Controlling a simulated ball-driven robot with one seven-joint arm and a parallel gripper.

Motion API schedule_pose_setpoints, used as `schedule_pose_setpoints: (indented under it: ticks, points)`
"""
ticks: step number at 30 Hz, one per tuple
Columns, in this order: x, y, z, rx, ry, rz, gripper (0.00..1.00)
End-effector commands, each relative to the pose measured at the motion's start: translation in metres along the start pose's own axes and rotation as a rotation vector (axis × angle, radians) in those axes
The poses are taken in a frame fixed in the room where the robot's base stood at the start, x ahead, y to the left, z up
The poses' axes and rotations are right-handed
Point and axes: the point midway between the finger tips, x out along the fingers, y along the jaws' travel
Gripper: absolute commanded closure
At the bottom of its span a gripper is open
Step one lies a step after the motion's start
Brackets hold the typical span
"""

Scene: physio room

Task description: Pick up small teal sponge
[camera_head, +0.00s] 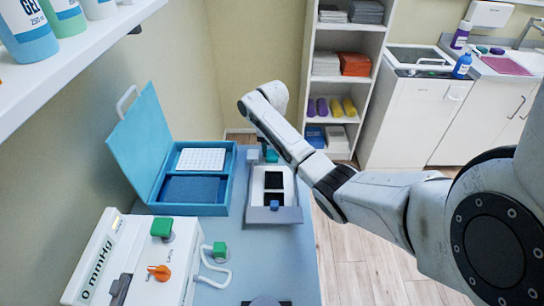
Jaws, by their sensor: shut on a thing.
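A small teal piece, which looks like the small teal sponge (271,156), shows just below my forearm, at the back end of the grey tray. My gripper (263,149) is mostly hidden behind the forearm; only a dark bit of it shows beside the teal piece. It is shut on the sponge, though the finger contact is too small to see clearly. I cannot tell whether the sponge is clear of the surface under it.
An open blue case (228,200) with its lid up stands left of the grey tray (290,215). A white device (125,270) with green and orange knobs is at front left. A shelf unit (307,80) and a sink counter (415,110) stand behind. A wall shelf (90,50) overhangs upper left.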

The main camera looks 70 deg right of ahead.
Motion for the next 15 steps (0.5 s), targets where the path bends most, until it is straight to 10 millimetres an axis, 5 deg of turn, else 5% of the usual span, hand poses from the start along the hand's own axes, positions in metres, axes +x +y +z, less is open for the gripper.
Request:
schedule_pose_setpoints:
  ticks: [15]
  points:
    - [-0.011,0.001,0.001,0.0,-0.003,0.002,0.87]
